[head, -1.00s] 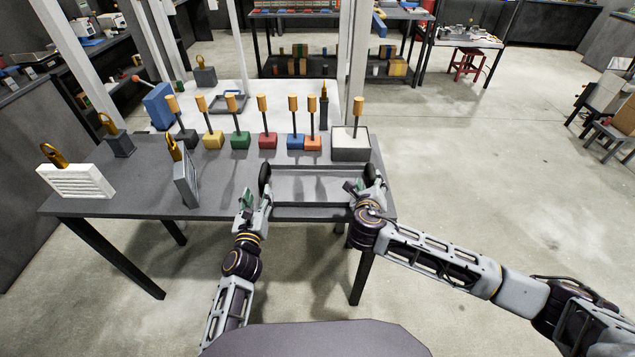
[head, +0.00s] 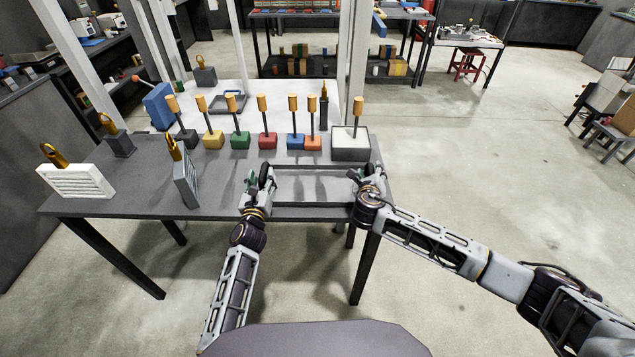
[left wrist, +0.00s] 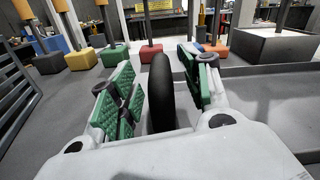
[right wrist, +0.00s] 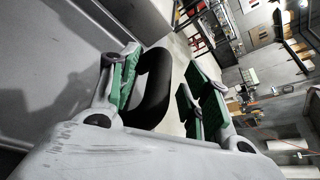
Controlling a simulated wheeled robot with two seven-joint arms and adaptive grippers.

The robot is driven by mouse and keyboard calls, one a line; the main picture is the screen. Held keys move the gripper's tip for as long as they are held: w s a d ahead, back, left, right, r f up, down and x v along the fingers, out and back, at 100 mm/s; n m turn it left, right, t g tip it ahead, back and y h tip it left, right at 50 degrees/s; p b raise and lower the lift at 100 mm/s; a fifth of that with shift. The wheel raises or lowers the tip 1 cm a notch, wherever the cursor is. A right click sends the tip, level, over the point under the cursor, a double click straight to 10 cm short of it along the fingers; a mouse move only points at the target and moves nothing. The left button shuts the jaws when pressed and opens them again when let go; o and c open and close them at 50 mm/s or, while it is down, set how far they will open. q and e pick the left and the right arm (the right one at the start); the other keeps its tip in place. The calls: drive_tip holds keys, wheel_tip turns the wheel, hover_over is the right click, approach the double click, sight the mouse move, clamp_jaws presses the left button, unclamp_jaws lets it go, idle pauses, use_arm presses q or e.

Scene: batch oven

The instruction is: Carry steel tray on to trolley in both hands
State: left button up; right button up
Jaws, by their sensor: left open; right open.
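The steel tray (head: 312,187) lies flat near the front right of the grey table, with a dark upright handle at each short end. My left gripper (head: 261,177) is open at the tray's left end; in the left wrist view its green-padded fingers stand on either side of the black left handle (left wrist: 161,92). My right gripper (head: 369,175) is open at the right end; in the right wrist view the black right handle (right wrist: 152,88) lies between its fingers. I cannot tell whether any pad touches a handle. No trolley can be made out for certain.
Several coloured blocks with wooden-topped posts, such as the red one (head: 267,141), stand behind the tray. A grey-white box (head: 351,146) stands just behind its right end. A grey slotted panel (head: 186,183) stands to the left. The floor at right is open.

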use_arm(q)
drive_tip(key=shift+w, duration=0.9)
use_arm(e)
drive_tip(key=shift+x, duration=0.9)
use_arm(q)
clamp_jaws()
use_arm(e)
clamp_jaws()
use_arm(q)
drive_tip(key=shift+w+d+r, duration=0.1)
drive_tip(key=shift+w+r, duration=0.05)
drive_tip(key=shift+r, duration=0.1)
use_arm(e)
drive_tip(key=shift+w+r, duration=0.15)
drive_tip(key=shift+r, duration=0.05)
